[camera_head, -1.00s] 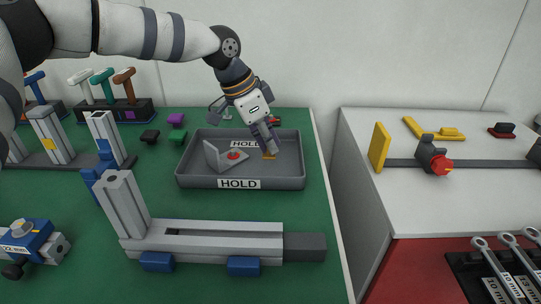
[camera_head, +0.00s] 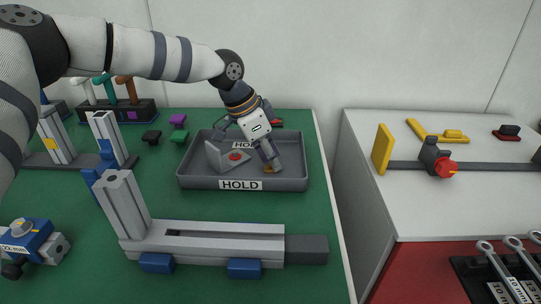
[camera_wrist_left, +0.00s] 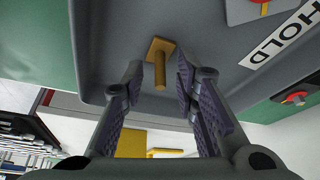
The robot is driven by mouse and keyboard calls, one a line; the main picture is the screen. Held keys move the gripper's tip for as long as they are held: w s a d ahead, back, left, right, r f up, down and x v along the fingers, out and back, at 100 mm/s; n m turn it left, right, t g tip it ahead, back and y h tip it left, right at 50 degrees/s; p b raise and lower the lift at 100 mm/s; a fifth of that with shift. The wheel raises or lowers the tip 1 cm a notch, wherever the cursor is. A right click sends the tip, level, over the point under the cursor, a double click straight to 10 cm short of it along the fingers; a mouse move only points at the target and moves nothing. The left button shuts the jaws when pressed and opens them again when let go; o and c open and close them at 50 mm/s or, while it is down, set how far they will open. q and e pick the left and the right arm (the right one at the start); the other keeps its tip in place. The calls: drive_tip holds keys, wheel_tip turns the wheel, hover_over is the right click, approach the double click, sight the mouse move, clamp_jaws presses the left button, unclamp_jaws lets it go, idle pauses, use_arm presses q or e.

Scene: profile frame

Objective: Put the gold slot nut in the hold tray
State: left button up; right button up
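The gold slot nut (camera_head: 271,168) is inside the grey hold tray (camera_head: 209,183), towards its right side. In the left wrist view the nut (camera_wrist_left: 160,63) shows a flat gold plate with a round stem. My left gripper (camera_head: 272,160) is over the tray at the nut and partly covers it in the head view. In the wrist view its two fingers (camera_wrist_left: 161,92) are apart, with a gap on both sides of the nut's stem. The nut rests at the tray floor; its exact tilt is hard to tell. My right gripper is not in view.
A grey bracket with a red spot (camera_head: 226,158) lies in the tray's left part. A grey profile frame (camera_head: 215,237) with blue feet stands in front of the tray. A white bench (camera_head: 420,205) is at right.

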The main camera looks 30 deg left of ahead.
use_arm(q)
drive_tip(key=p+v, duration=0.1)
drive_tip(key=v, duration=1.1)
drive_tip(key=shift+p, duration=0.4)
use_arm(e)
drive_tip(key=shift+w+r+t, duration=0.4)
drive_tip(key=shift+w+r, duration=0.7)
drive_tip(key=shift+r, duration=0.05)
use_arm(q)
drive_tip(key=shift+r, duration=0.1)
